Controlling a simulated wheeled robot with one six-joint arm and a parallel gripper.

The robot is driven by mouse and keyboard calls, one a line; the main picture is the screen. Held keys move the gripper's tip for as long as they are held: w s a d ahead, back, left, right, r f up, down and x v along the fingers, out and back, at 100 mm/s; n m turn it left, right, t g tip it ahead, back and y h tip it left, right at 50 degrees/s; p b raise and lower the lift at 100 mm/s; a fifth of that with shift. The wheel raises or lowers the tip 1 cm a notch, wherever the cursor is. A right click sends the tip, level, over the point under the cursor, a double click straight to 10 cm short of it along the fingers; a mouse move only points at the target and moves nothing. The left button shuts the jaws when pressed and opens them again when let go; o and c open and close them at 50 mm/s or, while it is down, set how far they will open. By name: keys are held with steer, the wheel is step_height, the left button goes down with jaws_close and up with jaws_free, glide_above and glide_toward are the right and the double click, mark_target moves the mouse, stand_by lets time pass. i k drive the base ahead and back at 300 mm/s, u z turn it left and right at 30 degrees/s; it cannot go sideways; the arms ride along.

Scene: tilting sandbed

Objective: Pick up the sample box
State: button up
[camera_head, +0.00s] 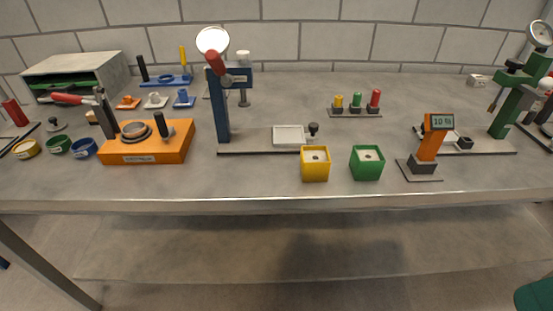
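No label in view names a sample box. Two small open-topped cubes stand near the table's front edge: a yellow box (315,164) and a green box (367,163) to its right. I cannot tell which one is the sample box. My gripper is not in view.
Behind the boxes is a blue-post stand (219,108) with a pale tray (289,136). An orange digital gauge (430,139) stands right of the green box. An orange block (148,142) is at left. The grey table (250,180) is clear along its front.

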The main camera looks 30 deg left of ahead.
mark_target(315, 164)
steer(key=u, duration=1)
